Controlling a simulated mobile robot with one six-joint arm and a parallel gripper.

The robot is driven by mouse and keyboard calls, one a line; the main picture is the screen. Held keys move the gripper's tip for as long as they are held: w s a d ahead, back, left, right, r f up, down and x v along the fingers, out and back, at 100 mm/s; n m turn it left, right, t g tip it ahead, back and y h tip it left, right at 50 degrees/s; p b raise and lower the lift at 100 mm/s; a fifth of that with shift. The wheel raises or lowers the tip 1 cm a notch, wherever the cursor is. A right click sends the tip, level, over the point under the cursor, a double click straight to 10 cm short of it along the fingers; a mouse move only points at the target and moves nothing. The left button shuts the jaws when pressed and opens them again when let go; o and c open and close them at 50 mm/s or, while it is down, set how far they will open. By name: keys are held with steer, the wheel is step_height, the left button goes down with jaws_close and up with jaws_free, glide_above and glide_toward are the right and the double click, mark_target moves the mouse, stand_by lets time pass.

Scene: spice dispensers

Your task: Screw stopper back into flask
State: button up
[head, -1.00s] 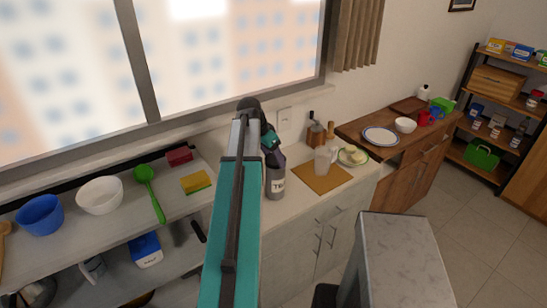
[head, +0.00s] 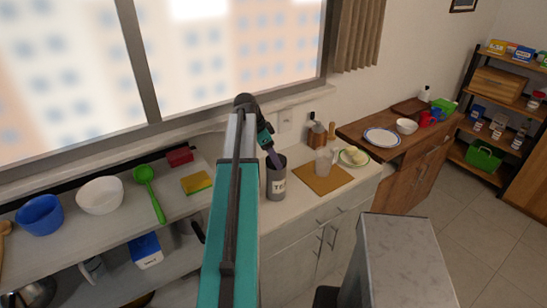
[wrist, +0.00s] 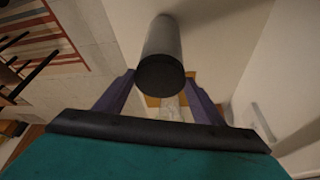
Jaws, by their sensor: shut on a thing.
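A dark grey cylinder with a black round end (wrist: 160,75) sits between my two purple fingers in the wrist view. I take the black end for the stopper and the grey body (wrist: 165,38) for the flask, but I cannot make out a seam or thread between them. My gripper (wrist: 162,88) is shut on the black end. In the head view my gripper (head: 274,160) points down at the mouth of a grey canister (head: 276,186) lettered "TE", overlapping its rim. What my fingers hold is hidden there.
A wooden board (head: 322,179) with a clear jug (head: 324,160) lies right of the canister. A yellow sponge (head: 196,183) and green spoon (head: 148,190) lie to the left.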

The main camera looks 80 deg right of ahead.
steer(key=m+y, duration=0.1)
steer(key=m, duration=0.1)
steer(key=shift+d+m, duration=0.2)
steer(key=shift+m, duration=0.2)
steer(key=shift+a, duration=0.1)
steer(key=shift+f+m+g+y+b, duration=0.1)
steer(key=shift+m+g+y+b, duration=0.25)
steer(key=shift+m, duration=0.75)
steer(key=o, duration=1.2)
steer(key=shift+o, duration=0.2)
steer(key=shift+w+r, duration=0.1)
steer(key=shift+r, duration=0.1)
